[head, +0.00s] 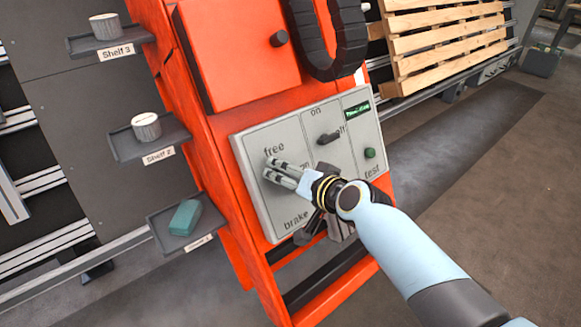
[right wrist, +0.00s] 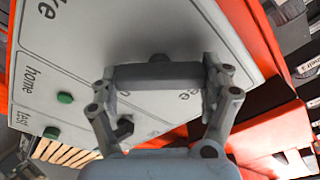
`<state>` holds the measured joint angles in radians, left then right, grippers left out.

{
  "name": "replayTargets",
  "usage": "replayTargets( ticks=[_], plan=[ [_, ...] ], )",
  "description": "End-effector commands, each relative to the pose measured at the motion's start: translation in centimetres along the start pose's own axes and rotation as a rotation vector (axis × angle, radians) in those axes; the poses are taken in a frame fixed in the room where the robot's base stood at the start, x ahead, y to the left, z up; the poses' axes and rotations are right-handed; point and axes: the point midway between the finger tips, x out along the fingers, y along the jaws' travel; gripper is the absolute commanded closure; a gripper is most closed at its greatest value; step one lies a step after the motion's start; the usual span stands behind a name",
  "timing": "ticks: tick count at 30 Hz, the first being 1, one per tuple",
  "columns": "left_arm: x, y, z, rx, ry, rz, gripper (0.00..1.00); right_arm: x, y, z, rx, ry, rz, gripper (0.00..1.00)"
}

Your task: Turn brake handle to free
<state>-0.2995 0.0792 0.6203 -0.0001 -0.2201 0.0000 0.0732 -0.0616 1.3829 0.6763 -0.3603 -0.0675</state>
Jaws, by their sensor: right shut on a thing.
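The grey control panel (head: 250,185) is on the front of the orange gantry post. Its left section carries the word "free" at the top and "brake" at the bottom. My right gripper (head: 270,169) reaches this section from the lower right, its fingertips just below "free". In the right wrist view, the dark brake handle (right wrist: 158,73) lies crosswise between the two fingertips, and the gripper (right wrist: 160,85) is shut on it. In the head view the gripper hides most of the handle, so its exact angle is unclear. My left gripper is out of view.
A dark on/off switch (head: 328,138) and a green test button (head: 369,153) sit right of the handle. An orange box door (head: 235,55) and a black cable chain (head: 330,45) are above. Labelled shelves (head: 150,140) stand at left, a wooden pallet (head: 445,40) behind.

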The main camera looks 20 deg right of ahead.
Motion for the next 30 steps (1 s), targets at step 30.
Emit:
replayTargets(
  ticks=[30],
  plan=[
    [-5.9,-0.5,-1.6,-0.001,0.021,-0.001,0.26,0.0,0.3,0.0,0.761,0.002,0.073,0.52]
  ],
)
